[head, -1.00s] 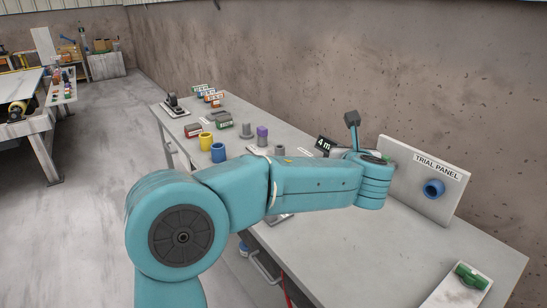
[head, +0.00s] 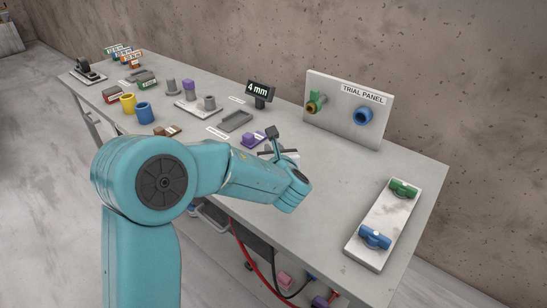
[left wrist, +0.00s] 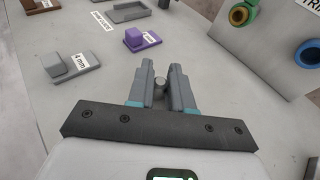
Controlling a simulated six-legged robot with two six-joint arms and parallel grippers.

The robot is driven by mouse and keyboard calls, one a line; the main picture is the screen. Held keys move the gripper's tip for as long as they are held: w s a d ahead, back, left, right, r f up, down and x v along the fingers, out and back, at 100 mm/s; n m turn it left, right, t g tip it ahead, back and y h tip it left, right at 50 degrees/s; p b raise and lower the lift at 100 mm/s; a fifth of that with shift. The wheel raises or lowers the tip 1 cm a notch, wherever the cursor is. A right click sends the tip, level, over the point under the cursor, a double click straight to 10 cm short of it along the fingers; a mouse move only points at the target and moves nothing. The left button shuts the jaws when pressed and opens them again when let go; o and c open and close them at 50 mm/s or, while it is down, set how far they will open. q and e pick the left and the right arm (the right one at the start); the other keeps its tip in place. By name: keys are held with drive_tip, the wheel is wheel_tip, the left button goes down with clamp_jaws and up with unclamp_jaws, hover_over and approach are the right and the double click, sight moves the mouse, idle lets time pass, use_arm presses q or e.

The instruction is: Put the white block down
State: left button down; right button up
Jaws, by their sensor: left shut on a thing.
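My left gripper shows best in the left wrist view (left wrist: 160,72). Its two grey fingers are shut on a small light-grey round-ended piece (left wrist: 160,88), above the bench. Most of that piece is hidden by the fingers, and I cannot tell whether it is the white block. No other loose white block is clear. In the head view my left arm reaches over the bench, and its fingers are largely hidden behind the wrist. My right gripper is not in view.
A purple block (head: 252,139), a grey tray (head: 237,121) and a 4 mm sign (head: 260,92) are close by. A plate (head: 381,215) with green and blue valves lies right; bench before the panel is clear.

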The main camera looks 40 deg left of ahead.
use_arm(q)
drive_tip(key=shift+w+f, duration=0.15)
drive_tip(key=shift+f, duration=0.75)
drive_tip(key=shift+f, duration=0.15)
drive_tip(key=c, duration=1)
unclamp_jaws()
